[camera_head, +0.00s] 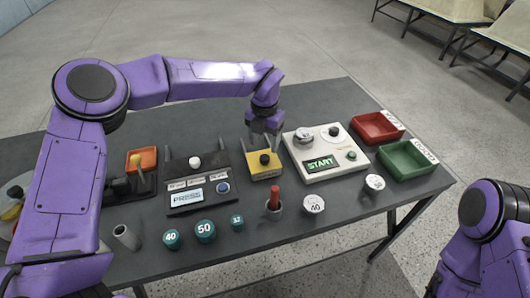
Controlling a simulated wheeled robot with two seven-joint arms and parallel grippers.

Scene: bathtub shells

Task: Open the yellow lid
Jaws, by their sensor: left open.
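The yellow lid (262,171) is a small block-like cover with a black knob (265,158) on top, near the middle of the table. My left gripper (264,137) is just behind and above it, pointing down, with open jaws. In this view I cannot tell whether the fingers touch the knob. The lid looks flat and shut. My right arm (485,240) shows at the lower right, but its gripper is out of view.
On the dark table (330,240) stand a black PRESS panel (200,195), a white START panel (330,140), a red tray (377,127) and a green tray (407,160). Several numbered weights and a red-handled item (274,198) stand in front.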

